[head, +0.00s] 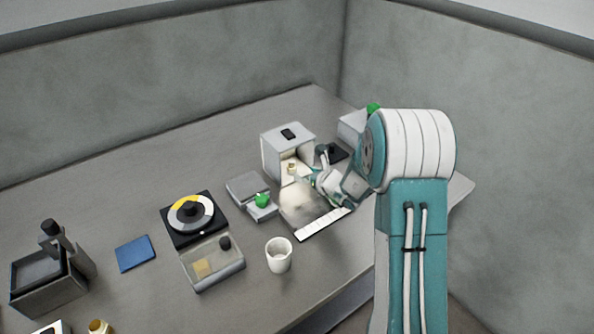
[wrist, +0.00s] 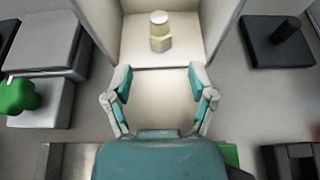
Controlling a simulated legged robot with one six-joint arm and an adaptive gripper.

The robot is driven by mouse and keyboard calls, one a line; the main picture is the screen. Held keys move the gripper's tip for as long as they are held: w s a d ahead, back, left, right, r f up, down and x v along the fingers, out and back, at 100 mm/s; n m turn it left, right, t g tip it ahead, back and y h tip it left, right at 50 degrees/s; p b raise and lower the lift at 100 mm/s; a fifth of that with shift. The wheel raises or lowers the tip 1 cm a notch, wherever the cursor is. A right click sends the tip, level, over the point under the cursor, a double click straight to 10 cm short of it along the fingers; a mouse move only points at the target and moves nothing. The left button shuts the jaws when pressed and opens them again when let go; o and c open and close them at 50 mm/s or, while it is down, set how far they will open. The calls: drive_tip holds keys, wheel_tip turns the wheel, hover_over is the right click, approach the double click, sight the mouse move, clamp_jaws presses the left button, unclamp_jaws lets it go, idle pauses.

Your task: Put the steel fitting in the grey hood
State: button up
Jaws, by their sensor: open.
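The grey hood (head: 270,158) is an open-fronted box towards the back of the table, lit warmly inside. In the wrist view its side wall (wrist: 222,25) and pale floor show. A fitting (wrist: 160,32), with a round top on a wider faceted base, stands upright on the hood floor. It looks cream to brassy in the warm light; it also shows small in the head view (head: 292,168). My gripper (wrist: 159,78) is open and empty at the hood's front, its fingers apart from the fitting and short of it. In the head view my gripper (head: 306,178) is partly hard to make out.
Left of the hood is a grey block with a green knob (head: 262,200); right of it, a black pad with a post (wrist: 285,42). A white cup (head: 278,254), a dial (head: 191,212) and a blue pad (head: 135,253) stand farther left and front. Bare table lies between them.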

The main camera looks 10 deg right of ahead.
drive_tip(key=v, duration=0.3)
drive_tip(key=shift+s+d+r, duration=0.1)
drive_tip(key=shift+s+d, duration=0.15)
drive_tip(key=shift+s, duration=0.05)
drive_tip(key=shift+s+r, duration=0.2)
drive_tip(key=s+a+r+n+g+y, duration=0.4)
drive_tip(key=s+a+r+n+g, duration=0.2)
drive_tip(key=s+a+r+n, duration=0.9)
drive_tip(key=s+d+r+n+h, duration=0.1)
drive_tip(key=s+d+n+h, duration=0.3)
drive_tip(key=s+n, duration=0.4)
drive_tip(key=s+d+r+n+h, duration=0.1)
drive_tip(key=s+d+n+h, duration=0.4)
drive_tip(key=s+n, duration=0.3)
drive_tip(key=s+d, duration=0.1)
drive_tip(key=s, duration=0.3)
drive_tip(key=shift+d+r+g, duration=0.25)
drive_tip(key=shift+d+g, duration=0.1)
drive_tip(key=shift+g, duration=0.05)
drive_tip(key=shift+w, duration=0.1)
